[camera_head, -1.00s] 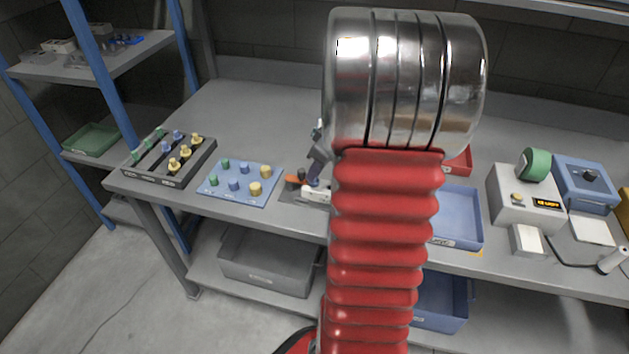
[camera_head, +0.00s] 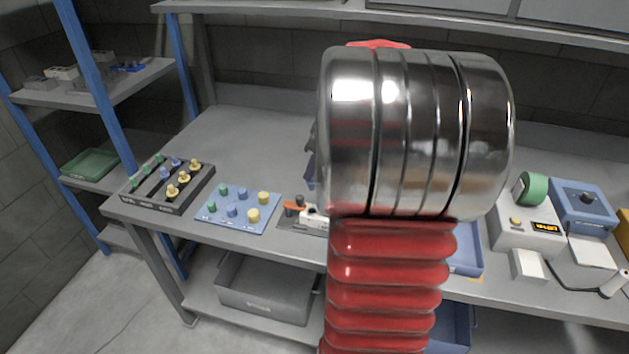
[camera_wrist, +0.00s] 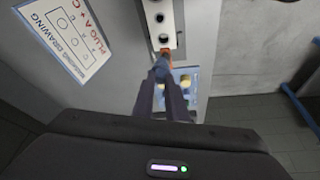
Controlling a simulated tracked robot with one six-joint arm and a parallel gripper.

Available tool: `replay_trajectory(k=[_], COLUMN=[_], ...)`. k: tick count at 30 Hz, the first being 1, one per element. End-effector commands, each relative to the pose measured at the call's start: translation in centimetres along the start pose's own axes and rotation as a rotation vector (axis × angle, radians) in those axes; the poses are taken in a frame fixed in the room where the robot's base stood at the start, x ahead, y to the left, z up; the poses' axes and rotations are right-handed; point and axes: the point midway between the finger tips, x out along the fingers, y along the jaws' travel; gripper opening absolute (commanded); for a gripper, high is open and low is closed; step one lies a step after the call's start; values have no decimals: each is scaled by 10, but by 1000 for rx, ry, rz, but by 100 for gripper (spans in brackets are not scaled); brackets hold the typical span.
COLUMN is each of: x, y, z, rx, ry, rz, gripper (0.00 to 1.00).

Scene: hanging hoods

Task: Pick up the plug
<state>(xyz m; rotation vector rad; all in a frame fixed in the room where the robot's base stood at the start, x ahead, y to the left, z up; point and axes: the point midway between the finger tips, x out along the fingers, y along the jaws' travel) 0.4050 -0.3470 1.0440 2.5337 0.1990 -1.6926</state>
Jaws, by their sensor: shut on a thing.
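In the wrist view my gripper (camera_wrist: 161,76) points away over the bench, its two dark fingers close together. A small bluish piece (camera_wrist: 160,68), probably the plug, shows between the fingertips; the fingers cover most of it, so its shape is unclear. A white block with a row of dark round holes (camera_wrist: 160,27) lies just beyond the tips. An orange part (camera_wrist: 165,52) is at the block's near end. In the head view the block (camera_head: 314,218) and orange clamp (camera_head: 294,206) are partly behind my arm, and only a sliver of my gripper (camera_head: 310,168) shows.
A dark rack (camera_head: 140,203) and a blue board (camera_head: 217,220) hold green, blue and yellow plugs at the left. A drawing sheet marked "PLUG A + C" (camera_wrist: 65,35) lies beside the block. A grey tester (camera_head: 505,235) and blue bin (camera_head: 466,262) are at the right.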

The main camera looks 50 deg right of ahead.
Motion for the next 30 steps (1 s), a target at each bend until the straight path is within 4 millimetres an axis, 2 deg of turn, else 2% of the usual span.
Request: replay_trajectory(k=[4, 21, 26, 30], x=[-6, -5, 7, 28], y=[0, -1, -10, -28], z=[-2, -3, -11, -28], rx=[1, 1, 9, 27], ry=[-1, 0, -1, -2], rz=[0, -1, 1, 8], gripper=[0, 0, 0, 0])
